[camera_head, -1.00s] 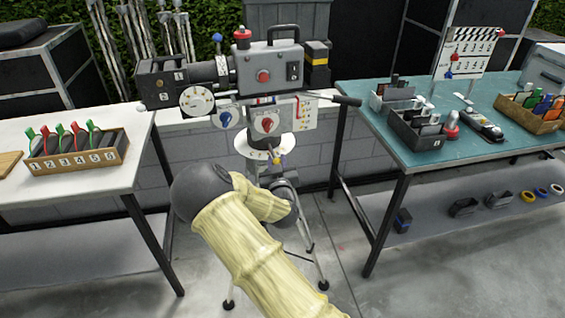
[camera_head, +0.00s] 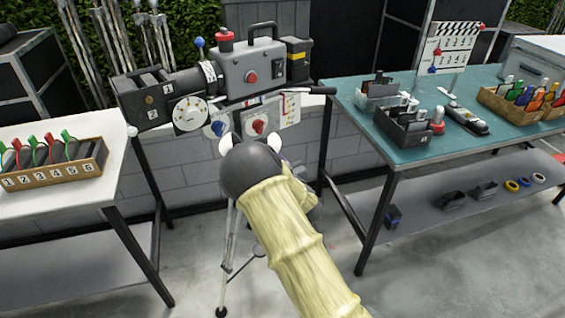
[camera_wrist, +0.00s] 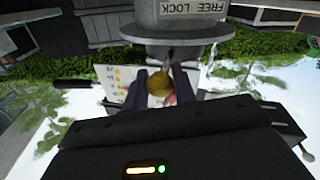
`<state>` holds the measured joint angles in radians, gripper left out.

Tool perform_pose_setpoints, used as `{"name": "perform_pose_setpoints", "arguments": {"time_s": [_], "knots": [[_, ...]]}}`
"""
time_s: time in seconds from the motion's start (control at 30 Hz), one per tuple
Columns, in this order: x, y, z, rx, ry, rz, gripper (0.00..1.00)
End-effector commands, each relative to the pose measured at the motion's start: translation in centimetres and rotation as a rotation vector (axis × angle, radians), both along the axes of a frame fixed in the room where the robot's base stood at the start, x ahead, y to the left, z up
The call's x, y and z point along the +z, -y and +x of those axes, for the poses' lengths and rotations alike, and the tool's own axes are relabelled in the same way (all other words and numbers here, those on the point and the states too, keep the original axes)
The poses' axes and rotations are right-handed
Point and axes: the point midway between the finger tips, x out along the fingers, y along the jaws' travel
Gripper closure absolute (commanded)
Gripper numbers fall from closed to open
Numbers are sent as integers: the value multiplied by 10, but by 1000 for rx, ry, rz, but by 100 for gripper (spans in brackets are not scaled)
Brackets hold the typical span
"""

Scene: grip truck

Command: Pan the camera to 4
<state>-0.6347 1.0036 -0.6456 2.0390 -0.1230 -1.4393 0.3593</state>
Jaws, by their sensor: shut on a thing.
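The grey film camera (camera_head: 250,75) stands on a tripod (camera_head: 230,245), its black lens hood (camera_head: 143,100) pointing left. A red knob (camera_head: 259,127) and a blue knob (camera_head: 217,129) sit on plates below its body. White edges (camera_head: 226,145), probably of the pan dial, show beside my arm; its numbers and pointer are hidden. In the wrist view my gripper (camera_wrist: 160,78) has its dark fingers closed around a yellowish round knob (camera_wrist: 159,86), below a grey part with a FREE LOCK label (camera_wrist: 190,8). In the head view my arm hides the gripper.
A white table (camera_head: 25,205) at left holds a wooden box of numbered slots (camera_head: 55,178). A teal table (camera_head: 420,155) at right holds dark bins (camera_head: 400,130), a clapperboard (camera_head: 457,48) and a wooden box (camera_head: 520,100). Bare floor lies between the tables.

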Motion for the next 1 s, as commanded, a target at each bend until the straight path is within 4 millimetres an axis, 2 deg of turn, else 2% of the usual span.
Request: {"name": "perform_pose_setpoints", "arguments": {"time_s": [0.27, 0.3, 0.37, 0.4, 0.77, 1.0], "knots": [[0, -2, -1, 5, 1, 1, 100], [0, -2, -1, 5, 1, 1, 67], [0, -2, -1, 5, 0, 1, 56], [0, -2, -1, 5, 0, 1, 54], [0, 1, -4, 1, -1, 1, 54], [-1, 13, -29, -1, -1, 2, 54]]}}
